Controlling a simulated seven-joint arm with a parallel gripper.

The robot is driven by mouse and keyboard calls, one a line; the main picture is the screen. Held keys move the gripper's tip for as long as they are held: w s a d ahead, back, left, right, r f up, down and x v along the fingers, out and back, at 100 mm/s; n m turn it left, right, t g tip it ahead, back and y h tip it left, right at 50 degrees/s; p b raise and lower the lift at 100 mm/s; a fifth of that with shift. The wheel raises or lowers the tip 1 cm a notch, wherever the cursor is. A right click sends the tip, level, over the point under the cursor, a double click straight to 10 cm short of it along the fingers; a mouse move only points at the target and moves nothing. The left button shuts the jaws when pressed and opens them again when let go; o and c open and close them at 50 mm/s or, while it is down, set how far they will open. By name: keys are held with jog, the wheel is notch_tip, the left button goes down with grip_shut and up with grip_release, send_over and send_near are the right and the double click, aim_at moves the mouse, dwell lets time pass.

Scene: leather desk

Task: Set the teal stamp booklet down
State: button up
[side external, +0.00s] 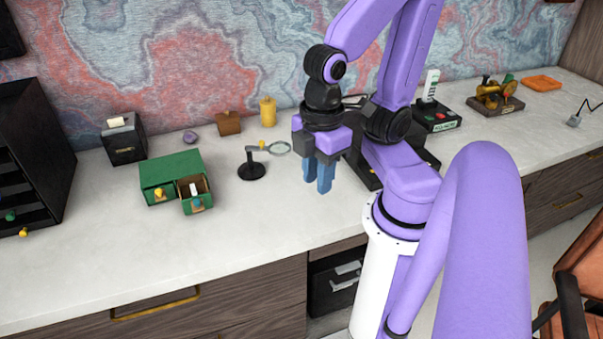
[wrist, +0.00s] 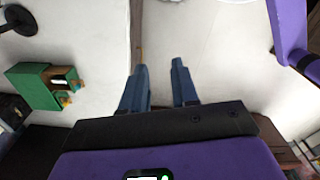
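I cannot make out a teal stamp booklet in either view. My gripper (side external: 318,188) points down above the pale desk top (side external: 245,225), right of the magnifier stand. Its two blue fingers are apart. In the wrist view, my gripper (wrist: 159,67) shows a clear gap between the fingertips, with nothing held in it. A green two-drawer box (side external: 172,168) stands left of my gripper; its right drawer (side external: 197,204) is pulled out with a small pale item inside. The green box also shows at the left of the wrist view (wrist: 30,84).
A magnifier on a black stand (side external: 251,171) is close left of my gripper. A black box (side external: 124,142), a yellow bottle (side external: 267,112) and a brown block (side external: 228,123) stand behind. A black shelf unit (side external: 32,150) is at far left. The front left desk top is clear.

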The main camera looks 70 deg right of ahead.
dwell(0.4)
jog(key=w+a+m, duration=0.4)
jog(key=w+m, duration=0.2)
jog(key=w, duration=0.5)
jog(key=m+t+h, duration=0.1)
jog(key=m+h, duration=0.1)
jog(key=m, duration=1.3)
send_over(193, 190)
jog(key=f, duration=1.9)
jog(key=shift+s+d, duration=0.1)
jog(key=shift+s, duration=0.1)
jog(key=shift+w+f, duration=0.15)
jog(key=shift+f, duration=1.5)
jog(key=shift+w+f, duration=0.1)
jog(key=shift+f, duration=1.5)
grip_shut()
